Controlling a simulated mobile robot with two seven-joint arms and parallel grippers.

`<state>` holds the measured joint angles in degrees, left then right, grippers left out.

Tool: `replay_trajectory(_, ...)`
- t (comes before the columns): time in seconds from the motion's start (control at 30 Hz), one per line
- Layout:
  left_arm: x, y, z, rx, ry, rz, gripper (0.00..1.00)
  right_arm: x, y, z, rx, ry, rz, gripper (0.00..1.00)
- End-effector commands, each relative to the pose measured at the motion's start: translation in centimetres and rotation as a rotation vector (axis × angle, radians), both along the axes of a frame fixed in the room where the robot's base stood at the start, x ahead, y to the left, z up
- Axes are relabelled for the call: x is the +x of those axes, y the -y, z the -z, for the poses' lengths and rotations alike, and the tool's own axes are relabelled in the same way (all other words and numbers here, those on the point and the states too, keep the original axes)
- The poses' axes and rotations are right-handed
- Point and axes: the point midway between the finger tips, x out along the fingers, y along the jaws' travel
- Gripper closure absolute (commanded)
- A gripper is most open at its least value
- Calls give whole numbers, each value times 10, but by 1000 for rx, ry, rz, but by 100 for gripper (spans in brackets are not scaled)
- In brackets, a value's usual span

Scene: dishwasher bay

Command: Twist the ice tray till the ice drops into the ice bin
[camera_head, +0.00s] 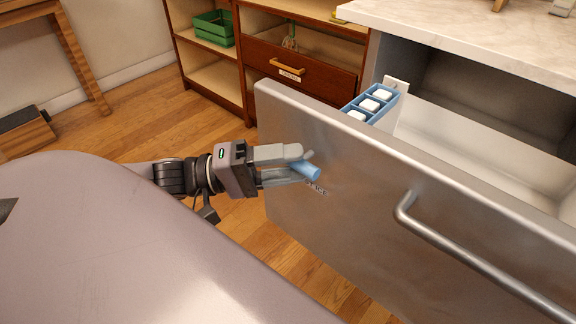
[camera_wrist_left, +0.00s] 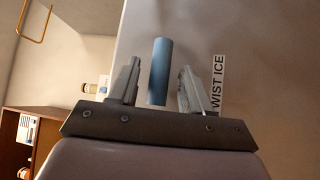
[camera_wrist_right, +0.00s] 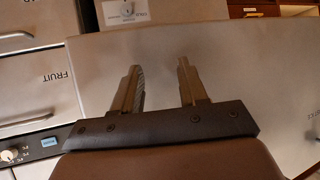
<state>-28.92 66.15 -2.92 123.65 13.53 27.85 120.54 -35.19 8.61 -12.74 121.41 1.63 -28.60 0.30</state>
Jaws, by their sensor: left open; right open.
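The blue ice tray (camera_head: 363,99), with white ice cubes in its compartments, sits just inside the left end of the open drawer (camera_head: 330,160). A blue handle (camera_head: 311,173) sticks out from the drawer's front; it also shows in the left wrist view (camera_wrist_left: 158,72). My left gripper (camera_head: 301,164) is open, with its fingers on either side of the handle. In the left wrist view a gap shows between each finger and the handle. The pale bin inside the drawer (camera_head: 455,140) is partly hidden by the front. My right gripper (camera_wrist_right: 158,80) is open and empty.
A metal bar handle (camera_head: 470,262) sticks out from the drawer front. A marble-look counter (camera_head: 470,35) lies above the drawer. A wooden shelf unit (camera_head: 245,95) with a green crate (camera_head: 213,28) stands behind. A "TWIST ICE" label (camera_wrist_left: 217,82) is beside the blue handle.

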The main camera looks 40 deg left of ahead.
Motion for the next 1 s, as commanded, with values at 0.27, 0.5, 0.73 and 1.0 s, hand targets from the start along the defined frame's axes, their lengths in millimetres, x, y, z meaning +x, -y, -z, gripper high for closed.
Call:
replay_trajectory(0.27,2,2,-1,1,-1,-1,52,1,-1,-3,0,6,-2,57)
replay_trajectory(0.5,2,2,-1,1,0,0,91,1,-1,-2,0,6,-3,57)
replay_trajectory(0.73,2,2,-1,3,0,-1,100,0,-1,-2,1,4,-3,57)
replay_trajectory(1.0,2,2,-4,47,2,0,100,-3,3,-5,-1,-11,7,57)
